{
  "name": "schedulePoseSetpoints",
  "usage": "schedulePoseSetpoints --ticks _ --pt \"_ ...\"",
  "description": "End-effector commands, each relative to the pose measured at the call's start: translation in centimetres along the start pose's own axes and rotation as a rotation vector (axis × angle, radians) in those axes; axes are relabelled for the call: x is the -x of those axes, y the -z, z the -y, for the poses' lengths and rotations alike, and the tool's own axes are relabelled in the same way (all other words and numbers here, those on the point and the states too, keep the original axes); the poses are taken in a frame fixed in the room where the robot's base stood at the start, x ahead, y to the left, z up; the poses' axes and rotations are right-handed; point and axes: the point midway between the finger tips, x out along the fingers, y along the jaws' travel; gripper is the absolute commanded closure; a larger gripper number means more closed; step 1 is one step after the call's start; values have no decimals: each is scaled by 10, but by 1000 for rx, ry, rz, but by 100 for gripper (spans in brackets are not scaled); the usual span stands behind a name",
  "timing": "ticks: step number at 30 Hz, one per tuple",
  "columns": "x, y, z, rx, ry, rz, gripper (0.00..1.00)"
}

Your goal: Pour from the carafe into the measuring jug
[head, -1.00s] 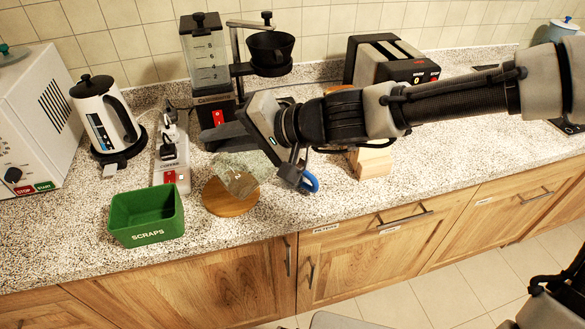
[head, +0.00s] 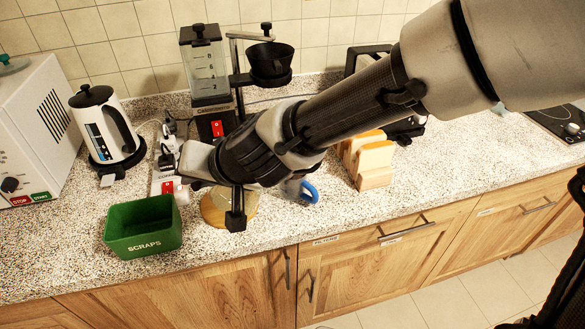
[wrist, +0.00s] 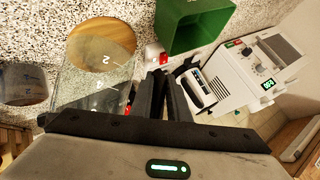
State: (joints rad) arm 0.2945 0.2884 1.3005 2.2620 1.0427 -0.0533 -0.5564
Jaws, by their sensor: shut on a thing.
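The carafe (wrist: 92,84) is a clear glass vessel with printed marks, at the left of my fingers in the wrist view. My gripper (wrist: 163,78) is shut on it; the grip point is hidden. In the head view my arm hides most of the carafe. The measuring jug (head: 294,187) has a blue handle and stands on the counter behind my forearm, partly hidden. It also shows at the left edge of the wrist view (wrist: 22,88), with blue marks. I cannot tell whether anything is flowing.
A round wooden board (head: 243,210) lies under my gripper. A green scraps bin (head: 143,226) stands to its left. A white kettle (head: 106,127), a coffee machine (head: 208,75) and a wooden holder with bread slices (head: 373,162) stand around. The counter front at right is clear.

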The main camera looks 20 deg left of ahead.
Motion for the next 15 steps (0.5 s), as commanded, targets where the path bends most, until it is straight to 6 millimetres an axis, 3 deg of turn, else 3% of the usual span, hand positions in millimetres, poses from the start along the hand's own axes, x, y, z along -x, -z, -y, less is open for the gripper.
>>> schedulePoseSetpoints --ticks 15 --pt "-13 -16 8 102 -92 -24 100"
